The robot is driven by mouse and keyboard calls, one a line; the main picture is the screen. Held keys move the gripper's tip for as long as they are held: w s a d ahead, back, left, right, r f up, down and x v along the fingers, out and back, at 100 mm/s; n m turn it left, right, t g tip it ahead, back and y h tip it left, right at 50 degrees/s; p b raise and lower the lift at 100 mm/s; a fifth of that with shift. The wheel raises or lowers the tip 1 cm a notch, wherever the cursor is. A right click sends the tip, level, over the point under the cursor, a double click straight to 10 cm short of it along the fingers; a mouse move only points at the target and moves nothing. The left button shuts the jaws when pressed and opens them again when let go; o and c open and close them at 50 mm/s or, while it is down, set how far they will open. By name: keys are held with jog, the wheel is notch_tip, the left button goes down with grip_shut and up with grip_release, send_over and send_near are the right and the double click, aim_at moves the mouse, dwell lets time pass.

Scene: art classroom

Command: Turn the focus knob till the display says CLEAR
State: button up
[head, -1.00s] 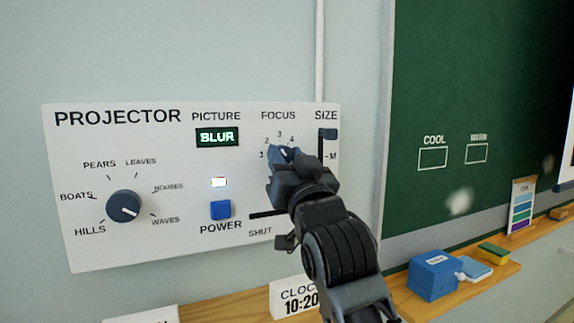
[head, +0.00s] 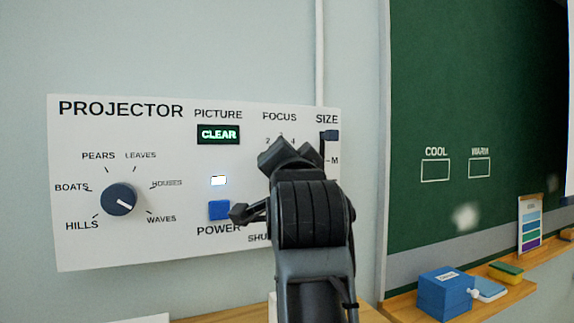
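The white projector panel (head: 150,250) is on the wall. Its PICTURE display (head: 218,134) reads CLEAR in lit letters. My gripper (head: 292,152) is in front of the FOCUS dial, just below the FOCUS label (head: 279,116). The focus knob is hidden behind my gripper, and only some of the dial numbers show above it. I cannot tell whether the fingers are closed on the knob.
The picture knob (head: 119,199) is at the panel's left. The blue POWER button (head: 219,210) and SIZE slider (head: 330,135) flank my arm. A blue box (head: 444,295) and a sponge (head: 506,271) lie on the wooden ledge (head: 400,304) at lower right.

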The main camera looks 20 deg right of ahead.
jog(key=shift+d, duration=0.1)
dwell(0.3)
jog(key=o, duration=1)
jog(key=shift+b+v, duration=0.95)
jog(key=shift+v, duration=2.95)
